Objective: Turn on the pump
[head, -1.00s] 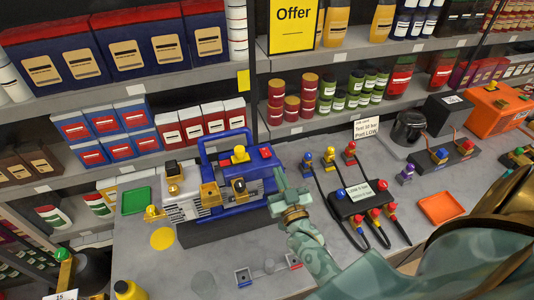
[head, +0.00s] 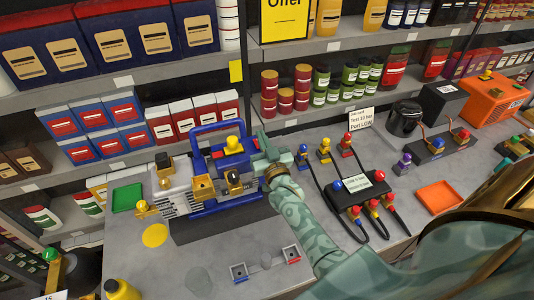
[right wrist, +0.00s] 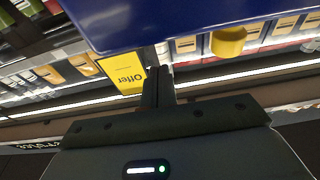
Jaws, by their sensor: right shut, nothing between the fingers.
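The pump (head: 211,205) stands on the grey bench, with a blue body and handle, a silver motor end at the left, brass fittings and a yellow knob (head: 233,144) on top. My right gripper (head: 264,147) is shut and empty at the pump's right end, close to its top. I cannot tell whether it touches the pump. In the right wrist view the shut fingers (right wrist: 157,85) point up near a large blue surface (right wrist: 180,20) with a round yellow part (right wrist: 228,42). My left gripper is not in view.
A black manifold (head: 357,190) with gauge hoses stands to the right, beside an orange tray (head: 438,197). A green tray (head: 127,197) and yellow disc (head: 155,235) lie left of the pump. Stocked shelves rise behind. The front bench holds a small bracketed fitting (head: 266,264).

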